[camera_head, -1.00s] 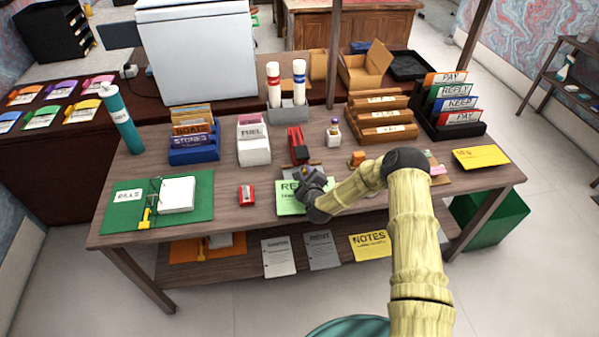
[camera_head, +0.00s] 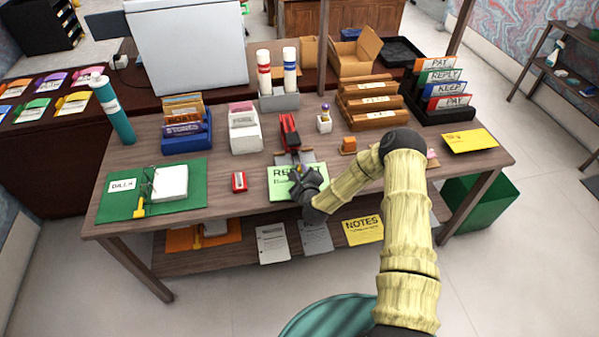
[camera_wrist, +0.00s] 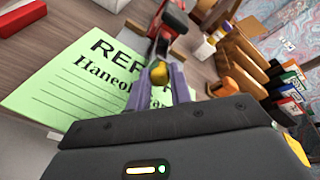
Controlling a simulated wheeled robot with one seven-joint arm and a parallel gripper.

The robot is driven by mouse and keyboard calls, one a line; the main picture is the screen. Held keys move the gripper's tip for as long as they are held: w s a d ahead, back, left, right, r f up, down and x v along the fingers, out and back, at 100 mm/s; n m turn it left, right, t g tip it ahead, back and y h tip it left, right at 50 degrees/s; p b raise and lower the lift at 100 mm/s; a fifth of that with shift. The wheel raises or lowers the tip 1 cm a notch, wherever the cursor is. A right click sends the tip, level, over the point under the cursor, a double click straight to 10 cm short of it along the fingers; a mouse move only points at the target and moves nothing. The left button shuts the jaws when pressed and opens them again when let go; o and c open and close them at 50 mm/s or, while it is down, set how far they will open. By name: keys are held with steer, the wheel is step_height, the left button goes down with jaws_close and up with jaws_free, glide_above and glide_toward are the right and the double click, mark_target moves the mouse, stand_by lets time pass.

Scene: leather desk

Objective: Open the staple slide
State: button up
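The red and black stapler (camera_head: 289,131) lies on the wooden desk, its near end toward me. In the wrist view its red body (camera_wrist: 173,17) is at the top, and a grey metal slide (camera_wrist: 160,48) reaches from it toward my gripper. A yellow knob (camera_wrist: 158,72) sits at the slide's near end. My gripper (camera_wrist: 164,80) has its two purple-grey fingers close on either side of this knob and appears shut on it. In the head view my gripper (camera_head: 302,168) is just in front of the stapler, and the wrist hides part of the slide.
A green report sheet (camera_head: 283,184) lies under my gripper. A red sharpener (camera_head: 239,182) is to the left, and an orange item (camera_head: 349,145) and a small bottle (camera_head: 324,118) are to the right. Wooden file trays (camera_head: 377,104) stand behind. Desk between the sharpener and the green folder (camera_head: 190,195) is clear.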

steer(key=o, duration=0.4)
steer(key=b+v, duration=0.3)
steer(key=v, duration=1.4)
steer(key=shift+s, duration=0.2)
steer(key=shift+a+r, duration=0.1)
steer(key=shift+a, duration=0.05)
